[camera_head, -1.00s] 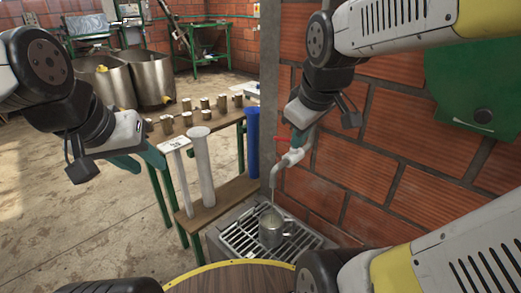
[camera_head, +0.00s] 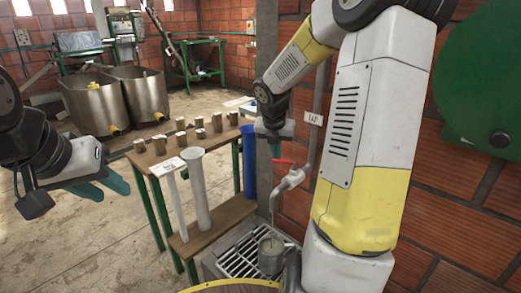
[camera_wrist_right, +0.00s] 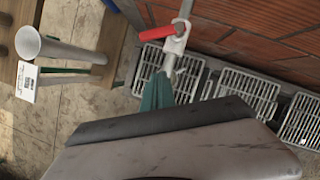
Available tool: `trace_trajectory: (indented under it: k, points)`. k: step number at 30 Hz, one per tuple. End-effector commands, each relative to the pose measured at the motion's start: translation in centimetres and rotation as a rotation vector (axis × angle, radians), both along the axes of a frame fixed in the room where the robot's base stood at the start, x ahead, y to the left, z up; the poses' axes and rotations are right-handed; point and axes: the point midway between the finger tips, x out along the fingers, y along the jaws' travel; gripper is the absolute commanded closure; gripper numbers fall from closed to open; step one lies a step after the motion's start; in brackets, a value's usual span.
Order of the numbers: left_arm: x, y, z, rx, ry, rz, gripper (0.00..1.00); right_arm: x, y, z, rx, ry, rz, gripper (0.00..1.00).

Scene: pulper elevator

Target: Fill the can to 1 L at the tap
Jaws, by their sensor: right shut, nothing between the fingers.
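The grey metal can (camera_head: 271,256) stands upright on the drain grate (camera_head: 238,260), under the spout of the tap (camera_head: 293,179). The tap has a red lever (camera_head: 283,161), which also shows in the right wrist view (camera_wrist_right: 158,33). I cannot tell for sure whether water runs or how full the can is. My right gripper (camera_head: 273,147) is shut and empty, just above the lever; its teal fingers (camera_wrist_right: 157,92) show below the tap in the wrist view. My left gripper (camera_head: 112,188) is open and empty at the left, away from the can.
A wooden table (camera_head: 150,158) with several small metal cups stands left of the tap. White tubes (camera_head: 198,190) and a blue tube (camera_head: 249,165) stand on its lower shelf. The brick wall (camera_head: 450,215) is close at the right. Large steel tanks (camera_head: 132,100) are behind.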

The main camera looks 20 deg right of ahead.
Motion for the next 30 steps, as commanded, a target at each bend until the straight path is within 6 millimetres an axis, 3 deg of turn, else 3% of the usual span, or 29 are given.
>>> trace_trajectory:
  k: [12, 21, 30]
  points:
    - [0.0, 0.0, 0.0, 0.000, 0.000, 0.000, 0.64, 2.8, -1.6, -8.0, 0.003, 0.002, -0.001, 1.00]
    - [0.0, 0.0, 0.0, 0.000, 0.000, 0.000, 0.64, 5.8, -3.4, -7.6, 0.002, 0.000, -0.004, 1.00]
    - [0.0, 0.0, 0.0, 0.000, 0.000, 0.000, 0.64, 6.0, -3.5, -7.6, 0.002, 0.000, -0.002, 1.00]
